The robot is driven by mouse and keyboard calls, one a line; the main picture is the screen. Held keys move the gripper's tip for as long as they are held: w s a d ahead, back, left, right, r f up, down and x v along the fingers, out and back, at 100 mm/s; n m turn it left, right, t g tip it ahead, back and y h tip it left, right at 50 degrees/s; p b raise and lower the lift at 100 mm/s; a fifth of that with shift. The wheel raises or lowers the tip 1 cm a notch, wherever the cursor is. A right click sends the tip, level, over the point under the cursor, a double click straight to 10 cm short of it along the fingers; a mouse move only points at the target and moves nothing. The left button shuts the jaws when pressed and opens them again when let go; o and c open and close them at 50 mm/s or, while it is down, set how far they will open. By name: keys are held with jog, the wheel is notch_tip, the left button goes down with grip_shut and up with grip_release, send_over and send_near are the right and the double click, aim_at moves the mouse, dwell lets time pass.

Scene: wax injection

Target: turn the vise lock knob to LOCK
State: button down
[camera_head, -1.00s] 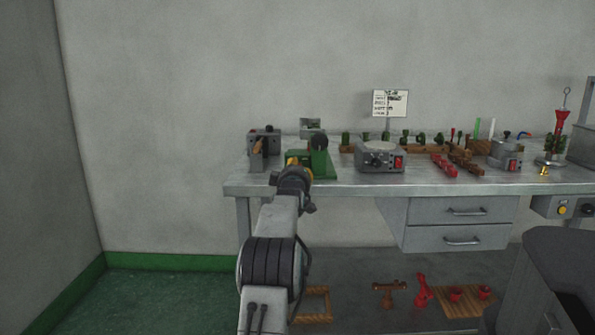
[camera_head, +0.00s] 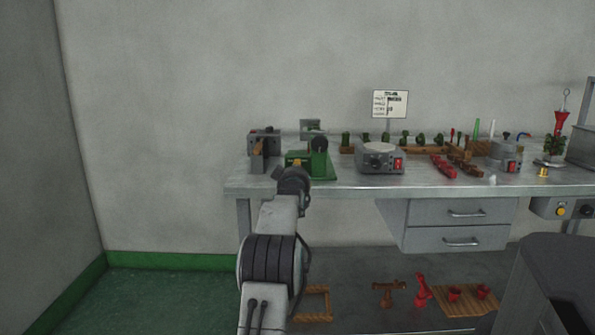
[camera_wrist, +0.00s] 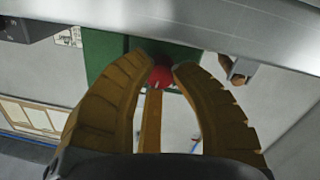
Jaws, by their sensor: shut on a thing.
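The red knob (camera_wrist: 160,77) is in the wrist view, at the front of a green block (camera_wrist: 110,57). My gripper (camera_wrist: 166,70) has its two ribbed yellow-brown fingers on either side of the knob, shut on it. A brown strip (camera_wrist: 152,122) runs down from the knob between the fingers. In the head view, a green machine (camera_head: 318,168) with a dark round part stands near the left end of the bench. My gripper (camera_head: 297,163) is at its front, mostly hidden by my own wrist. The knob and any LOCK marking cannot be made out there.
The grey bench (camera_head: 345,184) has a bare front strip. A grey device with a brown part (camera_head: 258,150) stands left of the green machine. A grey box with a round top plate (camera_head: 380,158) stands to its right, with several red and brown pieces beyond.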

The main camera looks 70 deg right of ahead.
jog(key=c, duration=1.3)
grip_release()
jog(key=shift+w, duration=0.1)
jog(key=shift+o, duration=0.2)
jog(key=shift+a, duration=0.15)
jog(key=v, duration=1.1)
jog(key=shift+a, duration=0.25)
